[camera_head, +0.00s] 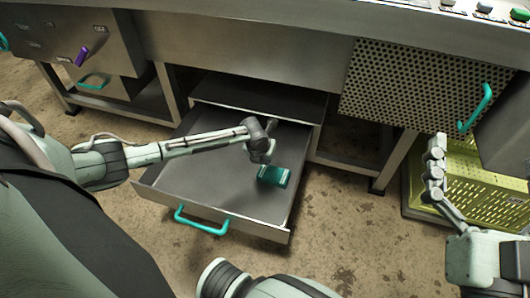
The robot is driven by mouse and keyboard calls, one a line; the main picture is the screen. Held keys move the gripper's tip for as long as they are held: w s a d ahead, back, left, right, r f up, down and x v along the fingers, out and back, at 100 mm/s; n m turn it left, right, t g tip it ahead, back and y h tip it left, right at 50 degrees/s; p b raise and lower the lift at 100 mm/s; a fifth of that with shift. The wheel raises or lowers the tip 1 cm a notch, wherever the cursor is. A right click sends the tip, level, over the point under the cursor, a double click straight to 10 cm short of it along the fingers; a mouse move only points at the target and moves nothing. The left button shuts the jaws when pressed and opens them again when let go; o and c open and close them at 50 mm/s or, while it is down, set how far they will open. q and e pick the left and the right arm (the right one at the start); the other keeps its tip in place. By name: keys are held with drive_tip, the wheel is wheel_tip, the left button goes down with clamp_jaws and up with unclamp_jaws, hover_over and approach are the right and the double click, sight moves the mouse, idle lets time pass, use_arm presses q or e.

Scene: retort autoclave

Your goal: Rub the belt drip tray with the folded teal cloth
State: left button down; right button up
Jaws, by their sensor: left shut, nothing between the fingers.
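The belt drip tray (190,180) is a wide grey metal tray, pulled out like a drawer below the machine, with a teal handle (202,220) on its front. The folded teal cloth (273,176) is a small dark teal block lying in the right half of the tray. My left gripper (264,157) points down just above the far edge of the cloth, shut with nothing seen in it. I cannot tell whether it touches the cloth. My right arm is at the lower right, its end (436,150) in front of the yellow crate; its fingers are not clear.
A yellow-green crate (485,190) stands on the floor at the right. A perforated panel (405,85) and a teal handle (476,108) are above it. A purple lever (81,56) is at the upper left. Table legs flank the tray. The tray floor left of the cloth is bare.

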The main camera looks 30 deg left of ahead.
use_arm(q)
drive_tip(key=shift+r+p, duration=0.3)
drive_tip(key=shift+p, duration=0.05)
drive_tip(key=shift+r+p, duration=0.3)
drive_tip(key=shift+p, duration=0.1)
drive_tip(key=shift+r+p, duration=0.3)
drive_tip(key=shift+p, duration=0.05)
drive_tip(key=shift+r+p, duration=0.25)
drive_tip(key=shift+p, duration=0.05)
use_arm(e)
drive_tip(key=d+f+g+h, duration=0.2)
drive_tip(key=f+g, duration=0.1)
drive_tip(key=f, duration=0.4)
drive_tip(key=w+d+f+g+h, duration=0.1)
drive_tip(key=d+f+g+h, duration=0.1)
drive_tip(key=f, duration=0.5)
drive_tip(key=shift+d+g+h, duration=0.3)
drive_tip(key=shift+d+g, duration=0.55)
drive_tip(key=shift+g, duration=0.05)
drive_tip(key=shift+r, duration=0.1)
